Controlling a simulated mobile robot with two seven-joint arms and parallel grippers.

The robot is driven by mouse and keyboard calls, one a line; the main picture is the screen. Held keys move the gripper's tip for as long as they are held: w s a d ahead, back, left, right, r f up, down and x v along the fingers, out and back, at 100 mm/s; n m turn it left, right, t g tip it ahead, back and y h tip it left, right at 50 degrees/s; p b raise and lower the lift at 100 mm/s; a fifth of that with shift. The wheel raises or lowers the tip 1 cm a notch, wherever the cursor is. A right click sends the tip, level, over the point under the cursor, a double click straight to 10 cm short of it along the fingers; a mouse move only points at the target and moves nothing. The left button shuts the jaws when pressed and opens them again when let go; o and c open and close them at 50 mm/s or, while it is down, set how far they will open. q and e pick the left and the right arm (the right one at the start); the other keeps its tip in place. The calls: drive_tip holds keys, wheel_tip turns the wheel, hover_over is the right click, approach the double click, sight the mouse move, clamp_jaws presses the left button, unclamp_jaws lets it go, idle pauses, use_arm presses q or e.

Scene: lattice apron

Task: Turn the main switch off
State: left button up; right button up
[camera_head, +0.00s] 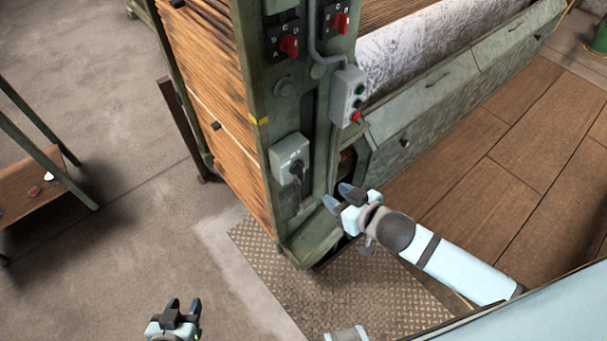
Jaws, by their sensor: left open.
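A grey switch box (283,158) with a black rotary knob (297,170) sits low on the green machine post and looks like the main switch; its lettering is too small to read. My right gripper (341,197) is in front of the post, to the lower right of this box and apart from it in the picture. Its fingers are spread, with nothing between them. My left gripper (183,306) is at the bottom left over the floor, open and empty, well away from the box.
A metal tread plate (290,285) lies below. A table (30,185) stands at left. Concrete floor around my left gripper is clear.

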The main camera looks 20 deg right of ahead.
sight(304, 168)
drive_tip(key=x, duration=0.4)
drive_tip(key=r+x, duration=0.1)
drive_tip(key=x, duration=0.4)
drive_tip(key=w+d+x, duration=0.1)
drive_tip(key=x, duration=0.4)
drive_tip(key=shift+w+a+r, duration=0.1)
drive_tip(key=shift+w+r, duration=0.15)
drive_tip(key=shift+w, duration=0.05)
drive_tip(key=shift+c, duration=0.2)
clamp_jaws()
